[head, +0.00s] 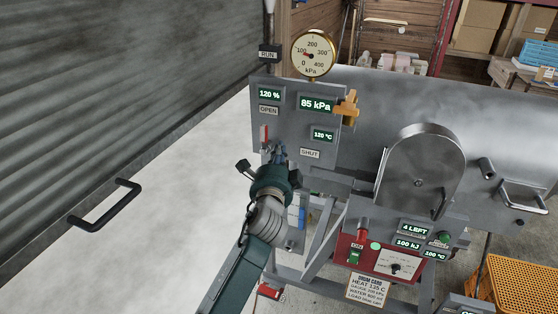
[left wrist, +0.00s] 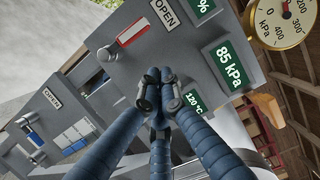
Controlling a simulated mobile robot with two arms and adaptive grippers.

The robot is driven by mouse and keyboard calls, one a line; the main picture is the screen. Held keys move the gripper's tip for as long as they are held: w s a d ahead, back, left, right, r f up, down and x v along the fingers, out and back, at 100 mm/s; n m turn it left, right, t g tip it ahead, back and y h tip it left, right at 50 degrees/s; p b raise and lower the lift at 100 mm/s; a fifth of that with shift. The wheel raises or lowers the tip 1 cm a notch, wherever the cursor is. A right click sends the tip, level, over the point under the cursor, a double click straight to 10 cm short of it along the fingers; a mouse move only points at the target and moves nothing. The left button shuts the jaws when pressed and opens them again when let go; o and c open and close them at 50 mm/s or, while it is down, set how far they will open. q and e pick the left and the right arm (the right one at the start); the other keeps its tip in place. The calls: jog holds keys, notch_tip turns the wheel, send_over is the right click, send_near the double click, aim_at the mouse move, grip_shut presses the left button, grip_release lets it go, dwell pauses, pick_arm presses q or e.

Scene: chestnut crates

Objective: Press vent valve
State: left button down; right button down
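A grey control panel (head: 283,107) shows 120 %, 85 kPa and 120 °C, with OPEN and SHUT labels. A red-and-white lever (left wrist: 124,38) sits by the OPEN label; in the head view its red part (head: 264,133) shows just above my gripper. No label shows which part is the vent valve. My left gripper (head: 279,153) is in front of the panel's lower part, its blue fingers drawn together at the tips (left wrist: 159,88), with nothing seen between them. Contact with the panel cannot be told. My right gripper is not in view.
A brass-rimmed gauge (head: 313,55) stands above the panel. A steel drum (head: 470,120) with a round-topped door (head: 420,180) is to the right. A lower red control box (head: 385,258) stands below it. An orange crate (head: 520,285) is at bottom right. Pale floor lies left.

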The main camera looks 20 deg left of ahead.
pick_arm(q)
jog(key=v, duration=0.3)
jog(key=shift+s+d+r, duration=0.15)
jog(key=shift+s+d, duration=0.15)
jog(key=shift+d, duration=0.1)
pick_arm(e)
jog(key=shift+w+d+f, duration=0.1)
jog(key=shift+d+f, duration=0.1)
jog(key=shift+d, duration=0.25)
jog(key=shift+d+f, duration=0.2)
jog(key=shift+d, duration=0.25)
pick_arm(q)
jog(key=shift+d, duration=0.1)
